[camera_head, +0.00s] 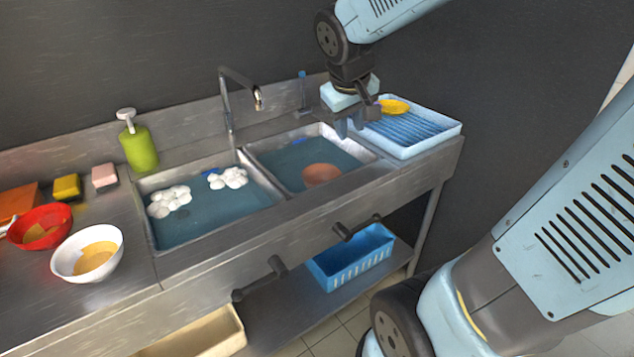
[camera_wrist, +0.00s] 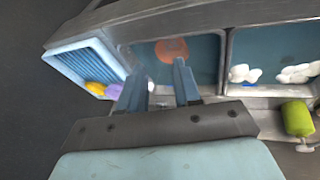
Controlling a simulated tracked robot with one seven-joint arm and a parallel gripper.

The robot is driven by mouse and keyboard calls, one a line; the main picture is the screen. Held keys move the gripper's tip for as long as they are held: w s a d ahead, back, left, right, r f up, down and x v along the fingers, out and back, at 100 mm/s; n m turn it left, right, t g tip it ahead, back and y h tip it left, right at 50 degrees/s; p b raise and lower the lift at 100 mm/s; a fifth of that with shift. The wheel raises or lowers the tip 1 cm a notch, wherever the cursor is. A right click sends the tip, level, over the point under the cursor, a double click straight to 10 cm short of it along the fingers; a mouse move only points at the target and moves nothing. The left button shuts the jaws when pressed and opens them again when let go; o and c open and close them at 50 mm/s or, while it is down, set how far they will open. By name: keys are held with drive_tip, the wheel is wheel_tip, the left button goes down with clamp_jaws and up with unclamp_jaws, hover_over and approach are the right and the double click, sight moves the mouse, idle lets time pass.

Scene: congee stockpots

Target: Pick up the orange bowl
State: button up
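An orange bowl (camera_head: 321,174) sits in the water of the right basin, near its front edge. Only a rounded orange patch of it shows. It also shows in the wrist view (camera_wrist: 172,49), beyond the fingertips. My gripper (camera_head: 350,128) is above the back right of that basin, beside the drying rack and apart from the bowl. In the wrist view its two fingers (camera_wrist: 157,76) are spread with nothing between them, so it is open and empty.
A blue drying rack (camera_head: 448,131) with a yellow item (camera_head: 393,106) stands right of the basins. A faucet (camera_head: 228,105) rises behind them. White foam (camera_head: 228,179) floats in the left basin. A red bowl (camera_head: 62,213), white bowl (camera_head: 112,238) and green soap bottle (camera_head: 139,150) stand left.

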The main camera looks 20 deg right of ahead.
drive_tip(key=w+a+f+n+h, duration=0.1)
drive_tip(key=w+a+f+n, duration=0.2)
drive_tip(key=w+f, duration=0.6)
drive_tip(key=w+a+f+n+h, duration=0.1)
drive_tip(key=w+a+f+n, duration=0.25)
drive_tip(key=w+f, duration=0.5)
drive_tip(key=shift+m+g, duration=0.35)
drive_tip(key=shift+g, duration=0.05)
drive_tip(key=x, duration=0.8)
drive_tip(key=s+x, duration=0.1)
drive_tip(key=x, duration=0.4)
drive_tip(key=shift+a+f, duration=0.25)
drive_tip(key=shift+a, duration=0.2)
drive_tip(key=shift+w+d+f, duration=0.25)
drive_tip(key=shift+f, duration=0.25)
clamp_jaws()
